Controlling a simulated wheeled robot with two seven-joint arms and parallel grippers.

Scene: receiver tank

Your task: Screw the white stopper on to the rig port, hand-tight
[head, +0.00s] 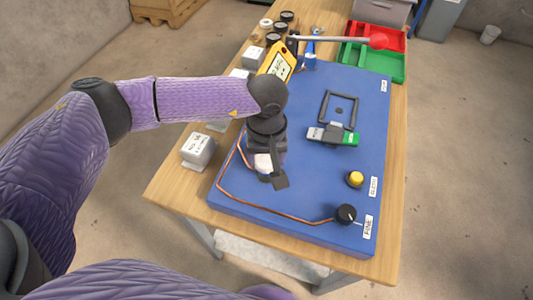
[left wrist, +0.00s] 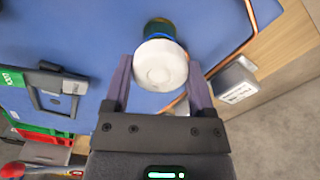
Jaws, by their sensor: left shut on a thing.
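The white stopper (left wrist: 160,64) is a round cap between the two fingers of my left gripper (left wrist: 160,80) in the left wrist view. The gripper is shut on it. In the head view the left gripper (head: 266,172) points down over the blue rig board's near left part, with the stopper (head: 263,162) partly showing. My right gripper is not in view.
The blue rig board (head: 310,205) carries a copper tube (head: 275,212), a black knob (head: 346,214), a yellow button (head: 355,179) and a black frame (head: 339,109). A yellow meter (head: 279,64) stands behind my wrist. Grey boxes (head: 198,150) lie left; red and green trays (head: 380,60) stand behind.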

